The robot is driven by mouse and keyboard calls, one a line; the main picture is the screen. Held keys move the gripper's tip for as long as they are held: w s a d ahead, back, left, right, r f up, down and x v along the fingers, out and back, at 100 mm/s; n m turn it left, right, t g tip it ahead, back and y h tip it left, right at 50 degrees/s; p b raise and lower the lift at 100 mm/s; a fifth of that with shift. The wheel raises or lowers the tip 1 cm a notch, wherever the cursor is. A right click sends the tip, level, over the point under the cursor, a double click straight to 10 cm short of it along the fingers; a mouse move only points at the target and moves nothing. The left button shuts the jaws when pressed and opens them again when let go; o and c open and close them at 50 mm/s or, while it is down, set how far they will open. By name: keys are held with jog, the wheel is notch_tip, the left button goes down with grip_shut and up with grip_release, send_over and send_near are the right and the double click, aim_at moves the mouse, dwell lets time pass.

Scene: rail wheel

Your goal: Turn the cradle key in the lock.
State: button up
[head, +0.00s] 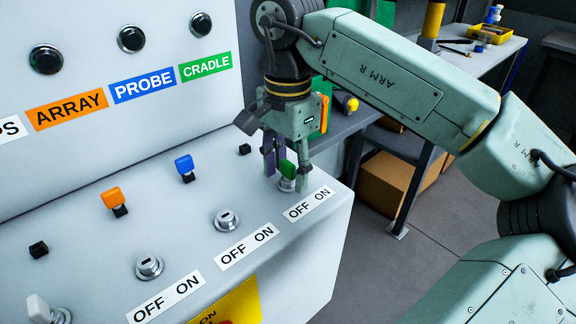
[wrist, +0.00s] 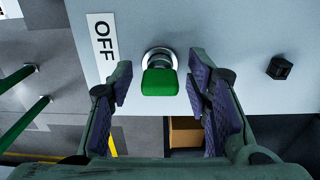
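The green cradle key (head: 288,168) stands in the rightmost lock on the console, above an OFF/ON label (head: 309,205). The wrist view shows the key's green head (wrist: 160,82) with the silver lock ring (wrist: 158,54) behind it. My gripper (head: 287,174) points down over the key, one finger on each side. In the wrist view my gripper (wrist: 161,84) is open, with a gap between each purple-padded finger and the key. The key's slot is hidden under its head.
A blue key (head: 184,164) and an orange key (head: 113,198) sit in holders. Two locks, (head: 227,219) and (head: 149,267), are empty. A white key (head: 38,308) is at the lower left. The upright panel (head: 110,90) rises behind; the console's right edge is close.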

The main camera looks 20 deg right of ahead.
grip_shut()
jog(key=n, duration=0.3)
dwell(0.5)
jog(key=shift+n+p, duration=0.3)
jog(key=shift+n, duration=1.7)
jog(key=shift+r+n+p, duration=0.1)
jog(key=shift+n+p, duration=0.35)
jog(key=shift+n, duration=1.25)
